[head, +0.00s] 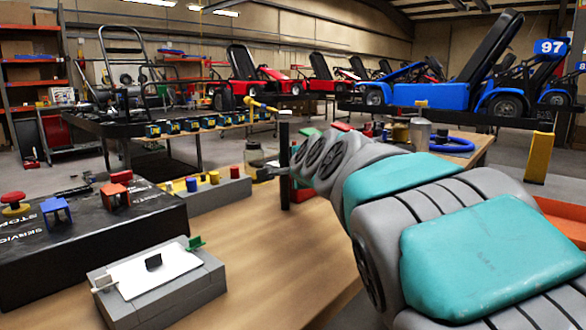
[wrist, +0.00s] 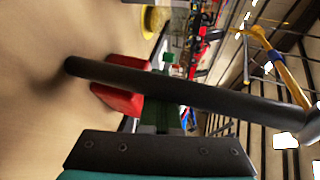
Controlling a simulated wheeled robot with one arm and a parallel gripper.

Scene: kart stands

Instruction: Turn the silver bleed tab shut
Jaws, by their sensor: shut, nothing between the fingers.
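I cannot pick out the silver bleed tab for certain. A small pale tab (head: 103,282) sticks out at the left end of a grey block in the head view, but I cannot tell whether it is that one. My gripper (head: 264,173) is shut and empty, beside a black upright post (head: 284,150), above the wooden bench. The post partly hides it. A yellow lever (head: 262,105) sits at the post's top.
A black box (head: 90,245) with coloured knobs stands at left. A glass jar (head: 255,156) stands behind my gripper. The bench (head: 270,255) is bare in front.

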